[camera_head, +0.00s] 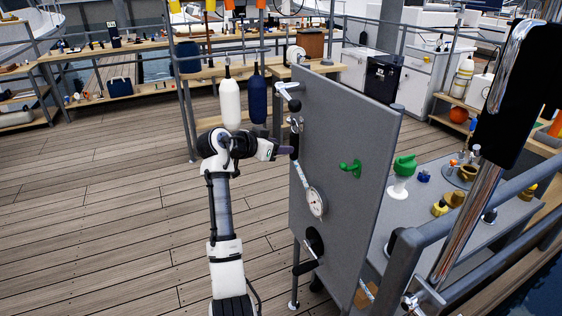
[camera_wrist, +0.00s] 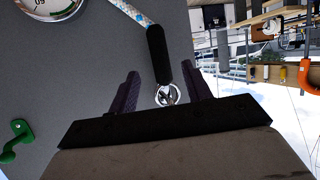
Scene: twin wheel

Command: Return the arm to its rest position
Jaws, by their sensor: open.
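My gripper (camera_head: 283,151) is at the left edge of an upright grey panel (camera_head: 345,140). In the wrist view its two dark fingers (camera_wrist: 160,80) are open and spread apart. A black grip (camera_wrist: 157,52) with a metal ring lies between and just beyond the fingers, joined to a blue-flecked white rope (camera_wrist: 128,12). The fingers do not close on it; I cannot tell the exact depth gap. My white and black arm reaches up from the bottom of the head view.
A round gauge (camera_head: 316,203), a black crank (camera_head: 308,255) and a green hook (camera_head: 350,168) are on the panel. White and navy fenders (camera_head: 230,103) hang behind my gripper. A metal railing and bench stand at right. The wooden deck at left is clear.

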